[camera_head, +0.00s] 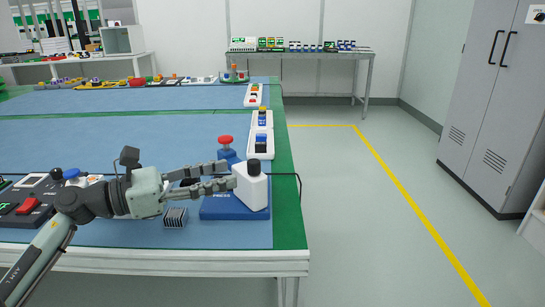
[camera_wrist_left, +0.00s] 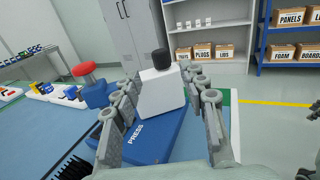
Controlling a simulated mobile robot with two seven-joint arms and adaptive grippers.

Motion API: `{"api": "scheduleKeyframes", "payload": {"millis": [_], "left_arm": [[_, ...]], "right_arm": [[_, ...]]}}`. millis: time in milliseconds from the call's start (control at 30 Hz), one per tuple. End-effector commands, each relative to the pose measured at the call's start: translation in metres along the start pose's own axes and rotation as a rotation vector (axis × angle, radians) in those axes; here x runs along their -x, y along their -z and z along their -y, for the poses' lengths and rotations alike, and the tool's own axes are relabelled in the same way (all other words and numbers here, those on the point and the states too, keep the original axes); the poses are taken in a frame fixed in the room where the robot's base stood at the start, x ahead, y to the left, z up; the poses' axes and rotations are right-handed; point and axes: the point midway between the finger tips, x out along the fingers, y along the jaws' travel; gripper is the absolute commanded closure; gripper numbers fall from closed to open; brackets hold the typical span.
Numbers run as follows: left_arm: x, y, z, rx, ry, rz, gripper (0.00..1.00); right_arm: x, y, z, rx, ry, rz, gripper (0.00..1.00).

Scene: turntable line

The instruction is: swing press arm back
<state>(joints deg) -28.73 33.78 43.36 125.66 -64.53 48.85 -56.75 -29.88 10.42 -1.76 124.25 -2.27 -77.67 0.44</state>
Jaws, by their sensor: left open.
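The press has a flat blue base (camera_head: 235,212), marked PRESS in the wrist view (camera_wrist_left: 150,138). Its blue arm with a red knob (camera_head: 226,140) stands at the far left of the base; the knob also shows in the left wrist view (camera_wrist_left: 84,69). A white bottle with a black cap (camera_head: 252,188) stands upright on the base; it also shows in the wrist view (camera_wrist_left: 162,93). My left gripper (camera_head: 232,176) is open, its fingertips at the bottle's left side. In the wrist view the fingers flank the bottle; contact is unclear.
A small dark ribbed block (camera_head: 175,217) lies just left of the base. A control box with a red switch (camera_head: 35,205) is at the left. White trays (camera_head: 260,150) with coloured parts line the table's right side. The floor to the right is clear.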

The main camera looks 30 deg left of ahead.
Motion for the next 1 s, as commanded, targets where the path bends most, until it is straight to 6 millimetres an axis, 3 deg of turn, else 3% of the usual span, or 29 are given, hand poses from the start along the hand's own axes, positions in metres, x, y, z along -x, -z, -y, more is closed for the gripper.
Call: {"api": "scheduleKeyframes", "payload": {"millis": [167,233,500,867,1000], "left_arm": [[-0.02,-0.002,0.001,-0.006,0.006,-0.003,0.57],[-0.032,-0.003,0.001,-0.005,0.005,-0.002,0.57],[-0.069,-0.002,0.0,-0.002,0.003,0.0,0.57],[-0.077,0.0,0.0,-0.001,0.001,-0.001,0.57],[-0.076,0.0,0.001,-0.001,0.002,-0.001,0.72]], "right_arm": [[-0.003,-0.005,0.001,0.002,0.005,0.007,0.6],[-0.017,-0.012,0.006,0.002,0.013,0.024,0.6],[-0.034,-0.014,0.009,0.001,0.023,0.027,0.6],[-0.039,-0.015,0.009,0.001,0.025,0.026,0.6],[-0.039,-0.014,0.009,0.0,0.025,0.027,0.6]]}}
